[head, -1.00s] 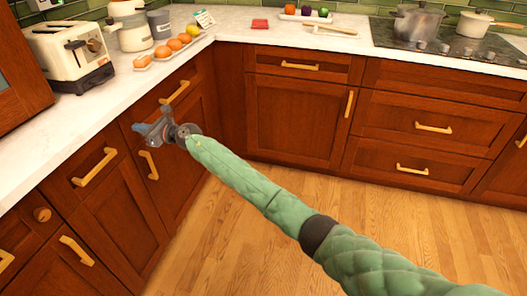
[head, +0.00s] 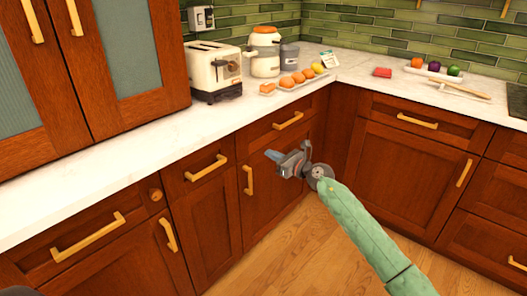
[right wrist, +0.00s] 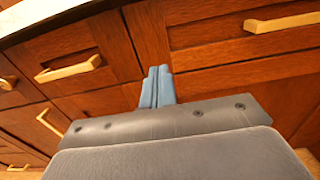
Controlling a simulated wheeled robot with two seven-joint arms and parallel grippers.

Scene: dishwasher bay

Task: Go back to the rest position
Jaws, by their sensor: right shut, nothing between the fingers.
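My right gripper (head: 274,156) is at the middle of the head view, at the end of a green padded arm that comes in from the lower right. It hangs in front of the wooden cabinet fronts, below the counter edge. In the right wrist view its blue fingers (right wrist: 157,88) are together with nothing between them. Drawer and door fronts with brass handles (right wrist: 70,69) show behind them. My left gripper is not in the head view.
Upper cabinets (head: 100,70) fill the upper left. The wooden floor (head: 290,245) is clear where it shows.

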